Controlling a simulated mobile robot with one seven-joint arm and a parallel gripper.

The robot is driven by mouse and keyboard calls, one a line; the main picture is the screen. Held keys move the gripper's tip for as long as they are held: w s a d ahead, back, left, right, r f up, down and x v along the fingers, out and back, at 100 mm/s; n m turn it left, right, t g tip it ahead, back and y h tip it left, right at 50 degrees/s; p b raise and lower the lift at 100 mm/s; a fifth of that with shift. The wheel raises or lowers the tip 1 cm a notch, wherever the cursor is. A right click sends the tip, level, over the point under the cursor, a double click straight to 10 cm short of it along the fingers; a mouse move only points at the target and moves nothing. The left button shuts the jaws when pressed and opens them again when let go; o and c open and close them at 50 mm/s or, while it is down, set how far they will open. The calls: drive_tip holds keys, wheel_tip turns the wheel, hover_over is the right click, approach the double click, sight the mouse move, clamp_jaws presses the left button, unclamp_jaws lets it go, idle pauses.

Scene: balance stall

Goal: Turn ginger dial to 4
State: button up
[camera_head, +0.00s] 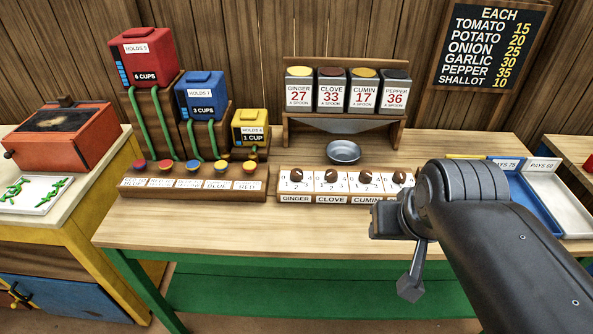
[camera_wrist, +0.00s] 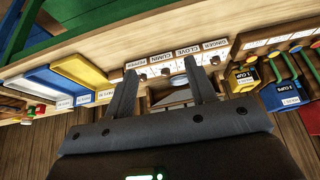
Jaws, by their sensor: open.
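The ginger dial (camera_head: 297,175) is a brown knob on a white plate, leftmost in a row on a wooden dial panel above the label GINGER. Its pointer setting is too small to read surely. In the wrist view the row appears reversed, with the ginger dial (camera_wrist: 215,60) at the right end, just right of my right finger. My gripper (camera_wrist: 161,65) is open and empty, its fingers spread before the panel. In the head view my gripper (camera_head: 388,221) is in front of the panel's right end, right of the ginger dial, and hides the pepper label.
Clove (camera_head: 331,175), cumin (camera_head: 365,177) and pepper (camera_head: 399,177) dials stand close beside it. A metal bowl (camera_head: 344,152) sits behind, under the spice canisters. A button panel (camera_head: 190,190) lies to the left. Blue and white trays lie to the right.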

drive_tip(key=shift+o, duration=0.6)
drive_tip(key=w+a+r+m+g, duration=0.1)
drive_tip(key=w+r, duration=0.1)
drive_tip(key=w, duration=0.3)
drive_tip(key=w+a+r, duration=0.1)
drive_tip(key=w, duration=0.4)
drive_tip(key=shift+w+a+r+m+g+y, duration=0.25)
drive_tip(key=shift+w+r+m+g+y, duration=0.05)
drive_tip(key=shift+w+r+m+g, duration=0.1)
drive_tip(key=m+g+h, duration=0.1)
drive_tip(key=m+g, duration=0.3)
drive_tip(key=m, duration=0.1)
hover_over(296, 171)
wheel_tip(296, 171, down, 13)
wheel_tip(296, 171, down, 10)
drive_tip(key=shift+f, duration=0.1)
drive_tip(key=shift+c, duration=0.2)
drive_tip(key=c, duration=0.9)
